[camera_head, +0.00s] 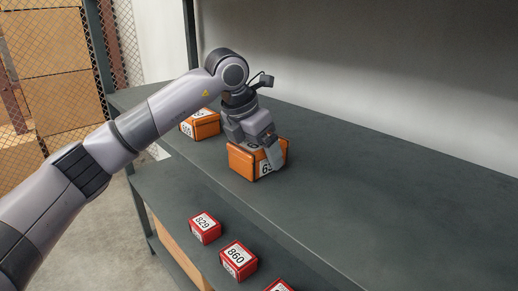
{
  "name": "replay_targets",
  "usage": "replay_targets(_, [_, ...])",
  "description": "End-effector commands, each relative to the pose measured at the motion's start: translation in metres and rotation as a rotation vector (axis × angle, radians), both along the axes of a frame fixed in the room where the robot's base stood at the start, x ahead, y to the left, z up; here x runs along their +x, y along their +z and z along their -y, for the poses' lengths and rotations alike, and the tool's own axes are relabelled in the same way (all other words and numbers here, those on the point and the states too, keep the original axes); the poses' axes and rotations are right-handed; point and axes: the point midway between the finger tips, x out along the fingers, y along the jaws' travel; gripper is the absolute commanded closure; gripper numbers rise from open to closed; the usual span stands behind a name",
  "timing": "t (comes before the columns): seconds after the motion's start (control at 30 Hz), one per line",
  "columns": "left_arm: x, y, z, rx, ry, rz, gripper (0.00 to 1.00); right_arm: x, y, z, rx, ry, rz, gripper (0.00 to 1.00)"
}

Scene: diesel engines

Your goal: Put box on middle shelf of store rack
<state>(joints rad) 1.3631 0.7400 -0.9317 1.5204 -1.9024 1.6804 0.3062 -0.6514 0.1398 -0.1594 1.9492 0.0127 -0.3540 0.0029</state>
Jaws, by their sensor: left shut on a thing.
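An orange box (241,164) with a white number label, partly covered by my finger, is at the front part of a grey shelf (370,190) of the store rack. My left gripper (262,152) reaches down from above and is shut on this box. The box looks upright and at the shelf surface; I cannot tell whether it touches or hangs just above. Another orange box (206,126) with a label stands on the same shelf, behind and to the left, partly hidden by my arm. My right gripper is not in view.
A lower shelf (165,185) holds red boxes labelled 829 (204,229) and 860 (238,261), and a third cut off by the bottom edge. The shelf right of the held box is bare. A rack post (98,50) stands at the left, with wire mesh and cardboard boxes (50,45) beyond.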

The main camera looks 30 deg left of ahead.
Motion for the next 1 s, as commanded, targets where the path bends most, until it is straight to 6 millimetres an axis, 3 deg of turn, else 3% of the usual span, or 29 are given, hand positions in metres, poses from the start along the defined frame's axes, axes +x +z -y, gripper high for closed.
replay_targets(0.07, [0.000,-0.001,0.000,-0.001,0.000,0.004,0.62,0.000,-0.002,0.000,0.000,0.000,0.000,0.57])
replay_targets(0.1, [0.000,-0.003,0.000,0.000,0.000,0.000,0.04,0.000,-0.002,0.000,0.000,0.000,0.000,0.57])
replay_targets(0.13, [0.000,-0.002,0.000,0.000,0.000,0.000,0.00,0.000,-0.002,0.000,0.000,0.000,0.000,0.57])
replay_targets(0.47, [-0.001,0.004,0.000,-0.001,0.000,0.002,0.00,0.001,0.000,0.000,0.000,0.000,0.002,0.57])
replay_targets(1.0, [-0.037,0.098,-0.013,-0.001,0.001,0.002,0.00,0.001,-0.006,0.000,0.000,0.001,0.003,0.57])
